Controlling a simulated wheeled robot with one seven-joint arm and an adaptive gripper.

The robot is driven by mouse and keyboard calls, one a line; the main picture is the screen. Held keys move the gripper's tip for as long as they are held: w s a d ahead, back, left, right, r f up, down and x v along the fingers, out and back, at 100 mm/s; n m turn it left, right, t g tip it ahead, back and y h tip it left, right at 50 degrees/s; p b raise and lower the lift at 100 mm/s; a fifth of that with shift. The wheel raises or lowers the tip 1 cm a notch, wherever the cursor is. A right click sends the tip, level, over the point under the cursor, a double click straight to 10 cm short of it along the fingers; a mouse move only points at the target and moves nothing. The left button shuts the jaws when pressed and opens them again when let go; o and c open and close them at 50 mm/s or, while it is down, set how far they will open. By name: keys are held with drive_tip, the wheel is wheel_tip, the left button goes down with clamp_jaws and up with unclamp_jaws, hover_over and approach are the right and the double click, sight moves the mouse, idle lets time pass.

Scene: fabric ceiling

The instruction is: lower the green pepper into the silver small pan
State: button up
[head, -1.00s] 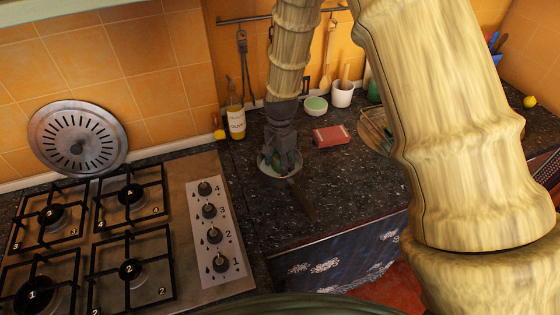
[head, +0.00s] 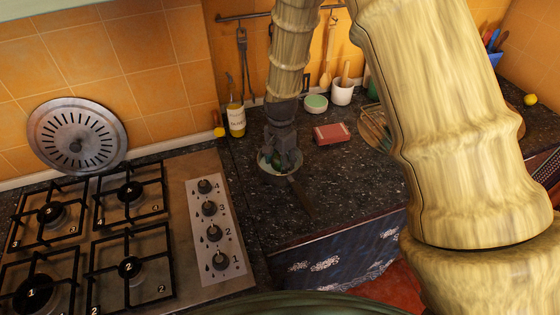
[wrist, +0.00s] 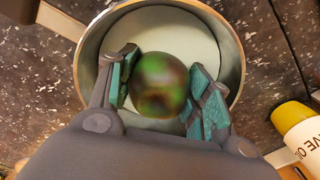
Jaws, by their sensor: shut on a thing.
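The silver small pan (wrist: 88,52) stands on the dark speckled counter right of the stove, and its rim also shows in the head view (head: 263,172). Its dark handle (head: 302,197) points toward the front right. The green pepper (wrist: 160,82) has brownish-red patches and looks round from above. My gripper (wrist: 165,90) is shut on it, with one teal-padded finger on each side. In the wrist view the pepper and fingertips lie within the pan's rim outline. In the head view my gripper (head: 281,160) points down at the pan. Whether the pepper touches the pan's bottom cannot be told.
An olive oil bottle (head: 236,120) stands behind and left of the pan. A red box (head: 332,133), a green-topped round container (head: 316,103) and a white utensil cup (head: 342,93) are behind right. The stove (head: 125,240) is left. The front counter is clear.

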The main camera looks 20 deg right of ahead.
sight(280, 155)
drive_tip(key=o, duration=1.1)
wheel_tip(280, 155, up, 12)
drive_tip(key=shift+f, duration=0.1)
drive_tip(key=shift+s, duration=0.1)
